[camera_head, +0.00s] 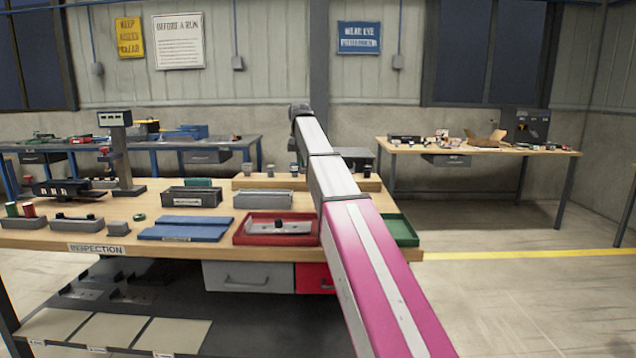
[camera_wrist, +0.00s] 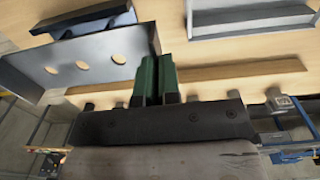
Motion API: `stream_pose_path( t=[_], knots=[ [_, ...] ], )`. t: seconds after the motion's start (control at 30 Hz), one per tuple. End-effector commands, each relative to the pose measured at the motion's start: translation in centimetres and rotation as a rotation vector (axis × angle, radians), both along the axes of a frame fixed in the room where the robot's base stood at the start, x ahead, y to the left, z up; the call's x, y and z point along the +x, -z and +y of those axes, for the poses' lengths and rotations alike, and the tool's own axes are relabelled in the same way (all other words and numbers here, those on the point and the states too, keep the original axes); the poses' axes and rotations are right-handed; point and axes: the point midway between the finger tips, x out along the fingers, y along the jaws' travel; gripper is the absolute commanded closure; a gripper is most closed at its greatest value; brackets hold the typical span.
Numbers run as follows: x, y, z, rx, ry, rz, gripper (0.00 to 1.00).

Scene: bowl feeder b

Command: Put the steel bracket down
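In the wrist view, a grey steel bracket (camera_wrist: 100,62), a flat plate with round holes and a dark upright flange, reaches left from my gripper (camera_wrist: 155,68). The two green fingers are close together with the flange between them, so my gripper looks shut on the bracket. The bracket appears above the wooden bench top; its exact height is unclear. In the head view my arm hides the gripper and the held bracket. A pale metal piece with a dark block lies in a red tray (camera_head: 240,238) on the inspection bench (camera_head: 180,252).
A green tray (camera_head: 408,238) sits right of the red one, partly behind my arm. Blue plates (camera_head: 187,229), a grey bin (camera_head: 263,199) and a dark bin (camera_head: 190,197) are to the left. A raised wooden ledge (camera_head: 260,184) runs along the back, with small blocks.

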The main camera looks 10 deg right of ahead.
Motion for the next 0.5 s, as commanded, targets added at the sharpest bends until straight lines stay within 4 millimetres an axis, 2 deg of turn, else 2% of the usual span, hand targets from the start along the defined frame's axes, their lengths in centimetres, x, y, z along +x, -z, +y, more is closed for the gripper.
stream_pose_path(
  t=[0.03,0.2,0.33,0.5],
  knots=[
    [-0.1,0.6,-1.1,-0.001,0.003,0.0,1.0],
    [0.0,2.3,-3.9,-0.001,0.002,0.0,1.0],
    [0.1,3.0,-5.0,-0.001,0.001,0.0,1.0],
    [0.1,3.5,-5.4,-0.001,0.0,-0.001,1.0]
  ],
)
